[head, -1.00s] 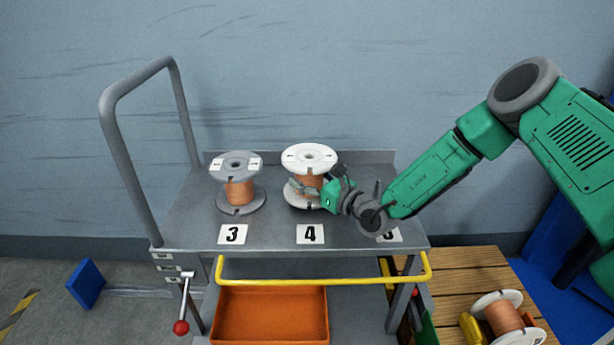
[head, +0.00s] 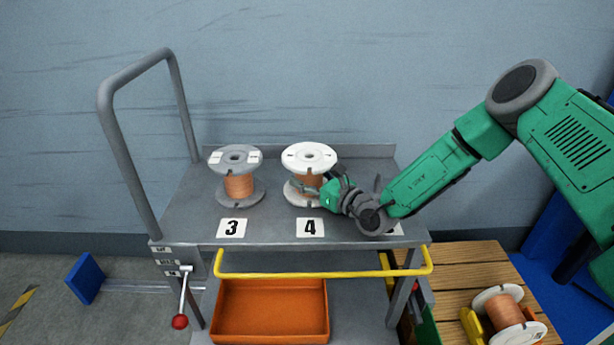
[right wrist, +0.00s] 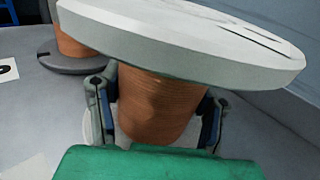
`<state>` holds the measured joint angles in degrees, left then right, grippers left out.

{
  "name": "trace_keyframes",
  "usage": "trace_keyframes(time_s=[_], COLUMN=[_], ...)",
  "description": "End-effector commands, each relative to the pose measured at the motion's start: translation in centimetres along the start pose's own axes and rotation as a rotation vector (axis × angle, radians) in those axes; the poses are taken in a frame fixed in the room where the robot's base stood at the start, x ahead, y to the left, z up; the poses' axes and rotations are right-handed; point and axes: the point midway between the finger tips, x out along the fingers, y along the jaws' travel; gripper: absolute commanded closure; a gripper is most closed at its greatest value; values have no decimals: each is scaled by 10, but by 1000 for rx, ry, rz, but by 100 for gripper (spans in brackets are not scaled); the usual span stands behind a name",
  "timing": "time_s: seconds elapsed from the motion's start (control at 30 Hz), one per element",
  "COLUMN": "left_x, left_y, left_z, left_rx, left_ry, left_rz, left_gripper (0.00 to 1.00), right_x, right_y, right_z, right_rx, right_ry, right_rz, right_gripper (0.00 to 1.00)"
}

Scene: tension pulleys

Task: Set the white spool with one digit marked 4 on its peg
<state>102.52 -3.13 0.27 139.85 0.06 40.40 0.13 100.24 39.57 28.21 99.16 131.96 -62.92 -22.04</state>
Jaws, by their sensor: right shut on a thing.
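The white spool (head: 309,157) stands upright behind the label 4 (head: 310,228) on the cart top, with copper-coloured winding between its flanges. My right gripper (head: 316,186) reaches in from the right and is shut on the spool's winding. In the right wrist view its fingers (right wrist: 155,110) lie on both sides of the winding (right wrist: 155,103), under the large white upper flange (right wrist: 185,38). The peg is hidden, and I cannot tell whether the lower flange rests fully on the cart. My left gripper is not in view.
A grey spool (head: 237,178) stands to the left behind the label 3 (head: 232,228). Another white-flanged spool (head: 505,310) lies on its side on the wooden pallet (head: 462,268) at right. The cart has a yellow rail (head: 325,274), a grey handle (head: 118,140) and an orange bin (head: 268,310).

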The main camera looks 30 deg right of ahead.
Motion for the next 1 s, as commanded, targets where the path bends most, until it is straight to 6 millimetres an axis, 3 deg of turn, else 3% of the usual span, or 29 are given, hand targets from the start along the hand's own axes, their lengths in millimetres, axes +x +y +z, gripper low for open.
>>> trace_keyframes(time_s=[0.8,0.83,0.9,1.0], left_x=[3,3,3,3], left_y=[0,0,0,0], left_z=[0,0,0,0], left_rx=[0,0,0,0], left_ry=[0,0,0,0], left_rz=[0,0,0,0], left_gripper=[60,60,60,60], right_x=[0,0,-1,-1], right_y=[0,0,0,0], right_z=[-11,-11,-12,-12], right_rx=[1,2,2,2], right_ry=[7,8,9,10], right_rz=[1,1,2,2], right_gripper=[95,37,19,19])
